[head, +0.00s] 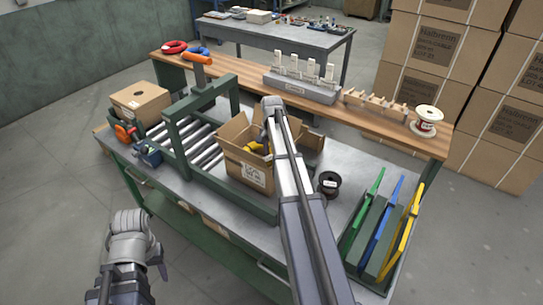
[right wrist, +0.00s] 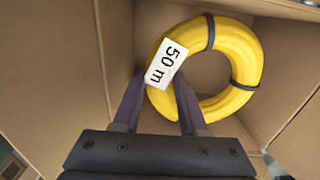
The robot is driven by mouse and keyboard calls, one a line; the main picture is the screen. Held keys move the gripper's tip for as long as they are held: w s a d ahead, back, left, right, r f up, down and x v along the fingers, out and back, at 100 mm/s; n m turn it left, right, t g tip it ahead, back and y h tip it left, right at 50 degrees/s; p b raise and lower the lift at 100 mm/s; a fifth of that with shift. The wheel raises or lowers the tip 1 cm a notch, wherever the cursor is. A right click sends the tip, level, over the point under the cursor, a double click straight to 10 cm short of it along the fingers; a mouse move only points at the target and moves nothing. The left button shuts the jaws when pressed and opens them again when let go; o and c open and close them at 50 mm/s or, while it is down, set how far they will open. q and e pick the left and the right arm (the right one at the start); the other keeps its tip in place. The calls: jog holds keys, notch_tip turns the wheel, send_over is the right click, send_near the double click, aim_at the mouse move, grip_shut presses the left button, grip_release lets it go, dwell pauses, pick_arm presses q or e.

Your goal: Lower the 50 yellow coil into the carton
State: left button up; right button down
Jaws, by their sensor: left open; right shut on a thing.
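The yellow coil (right wrist: 225,95), bound with dark straps and tagged "50 m", is in the right wrist view inside the carton (right wrist: 112,35). My right gripper (right wrist: 160,92) is shut on the near left part of its ring. I cannot tell whether the coil touches the carton's floor. In the head view the open carton (head: 237,174) stands mid-table, and a bit of the yellow coil (head: 254,147) shows inside; my right arm hides the rest and the gripper. My left gripper (head: 135,262) is open and empty, low at the left, away from the table.
A green frame (head: 176,148) over rollers stands left of the carton, with a closed box (head: 140,101) beyond. A dark spool (head: 328,184) and a rack with green, blue and yellow bars (head: 380,235) stand to the right. A wooden shelf (head: 240,75) runs behind.

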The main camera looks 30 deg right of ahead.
jog(key=shift+f+b, duration=3.8)
jog(key=shift+f, duration=0.3)
jog(key=shift+c, duration=1.8)
grip_release()
jog(key=shift+r, duration=0.1)
notch_tip(320, 180, up, 8)
jog(key=p, duration=0.7)
jog(key=shift+p, duration=0.4)
